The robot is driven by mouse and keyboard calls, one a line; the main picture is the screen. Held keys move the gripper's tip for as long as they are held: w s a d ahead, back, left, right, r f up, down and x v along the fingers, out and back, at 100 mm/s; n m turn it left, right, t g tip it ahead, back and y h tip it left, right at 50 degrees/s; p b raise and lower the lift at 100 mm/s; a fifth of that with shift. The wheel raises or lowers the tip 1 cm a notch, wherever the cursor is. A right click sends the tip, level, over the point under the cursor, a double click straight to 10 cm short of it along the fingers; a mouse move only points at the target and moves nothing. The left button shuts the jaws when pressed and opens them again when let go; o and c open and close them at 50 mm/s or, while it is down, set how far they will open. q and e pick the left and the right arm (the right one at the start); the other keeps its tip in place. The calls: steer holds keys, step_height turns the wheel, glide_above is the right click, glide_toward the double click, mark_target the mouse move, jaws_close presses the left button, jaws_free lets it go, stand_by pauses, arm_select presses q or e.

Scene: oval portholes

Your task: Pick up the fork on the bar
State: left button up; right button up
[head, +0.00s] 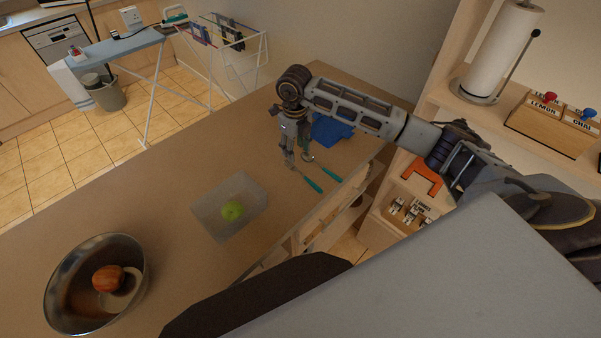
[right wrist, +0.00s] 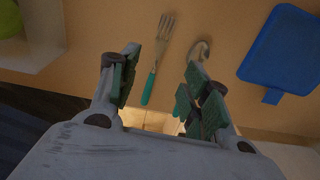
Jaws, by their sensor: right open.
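The fork lies flat on the bar (head: 150,215). Its teal handle (head: 307,181) shows in the head view, with the metal end largely hidden by my right gripper. In the right wrist view the whole fork (right wrist: 152,82) shows, tines away from me. My right gripper (head: 298,161) points down over the metal end of the fork, open and empty. In the right wrist view its fingers (right wrist: 163,76) appear on either side of the fork's handle; I cannot tell the height gap. My left gripper is not in view.
A spoon (right wrist: 201,50) with a teal handle lies beside the fork. A blue board (head: 332,131) lies beyond it. A clear tray (head: 208,217) holds a green apple (head: 232,211). A metal bowl (head: 62,290) stands at left. Bare bar lies between bowl and tray.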

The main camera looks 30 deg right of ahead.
mark_target(294, 167)
steer(key=shift+f, duration=1.75)
steer(key=shift+w+a+f+p, duration=0.15)
steer(key=shift+f+p, duration=0.35)
steer(key=shift+f, duration=0.6)
steer(key=shift+w+a+f+p, duration=0.1)
steer(key=shift+w+f+p, duration=0.3)
steer(key=shift+f, duration=0.65)
steer(key=shift+s+f, duration=0.2)
steer(key=shift+f, duration=0.25)
steer(key=c, duration=1)
